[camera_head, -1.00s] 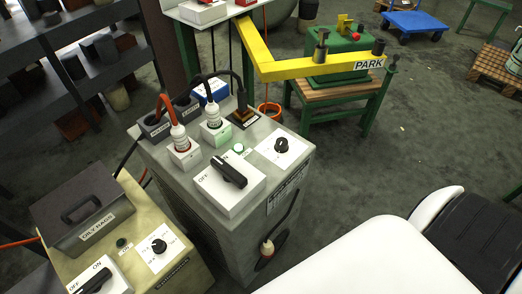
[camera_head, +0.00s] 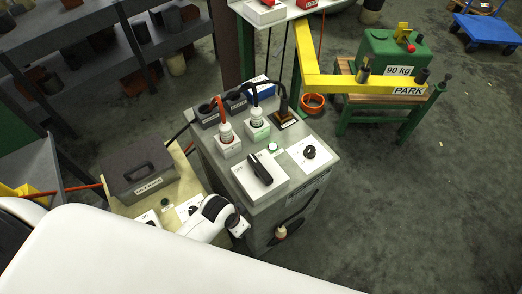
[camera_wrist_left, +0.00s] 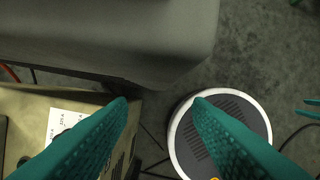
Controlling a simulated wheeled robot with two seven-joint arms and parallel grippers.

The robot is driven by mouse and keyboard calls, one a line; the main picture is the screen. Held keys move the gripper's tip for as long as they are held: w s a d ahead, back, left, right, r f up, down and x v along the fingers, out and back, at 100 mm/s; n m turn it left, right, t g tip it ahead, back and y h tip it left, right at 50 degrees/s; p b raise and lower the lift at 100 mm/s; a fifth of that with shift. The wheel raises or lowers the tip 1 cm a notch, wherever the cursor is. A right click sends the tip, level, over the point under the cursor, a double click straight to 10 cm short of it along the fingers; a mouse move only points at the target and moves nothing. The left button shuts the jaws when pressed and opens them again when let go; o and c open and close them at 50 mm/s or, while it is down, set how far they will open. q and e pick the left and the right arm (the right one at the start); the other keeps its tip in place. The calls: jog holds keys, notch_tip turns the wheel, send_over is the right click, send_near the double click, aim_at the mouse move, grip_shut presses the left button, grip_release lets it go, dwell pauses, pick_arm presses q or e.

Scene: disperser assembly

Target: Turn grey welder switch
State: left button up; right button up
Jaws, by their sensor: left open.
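The grey welder (camera_head: 297,196) stands in the middle of the head view. Its switch (camera_head: 260,168) is a black handle on a white plate marked OFF and ON on the top face. The handle lies diagonally across the plate. My left gripper (camera_head: 238,227) is in front of the welder, lower left of the switch and apart from it; its fingers are hard to make out there. In the left wrist view the teal fingers (camera_wrist_left: 161,102) are spread and empty, with a grey box side (camera_wrist_left: 120,40) above them.
A yellow arm (camera_head: 345,82) marked PARK extends behind.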

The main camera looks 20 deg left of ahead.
pick_arm(q)
notch_tip(320, 180, up, 16)
jog(key=w+d+m+p, duration=0.1)
jog(key=d+m+p, duration=0.1)
jog(key=d+p, duration=0.15)
notch_tip(320, 180, up, 8)
jog(key=m+g+y+p, duration=0.2)
jog(key=m+g+p, duration=0.1)
jog(key=m, duration=1.5)
send_over(260, 167)
notch_tip(260, 167, down, 12)
jog(key=shift+r+p, duration=0.1)
jog(key=shift+p, duration=0.45)
jog(key=c, duration=1)
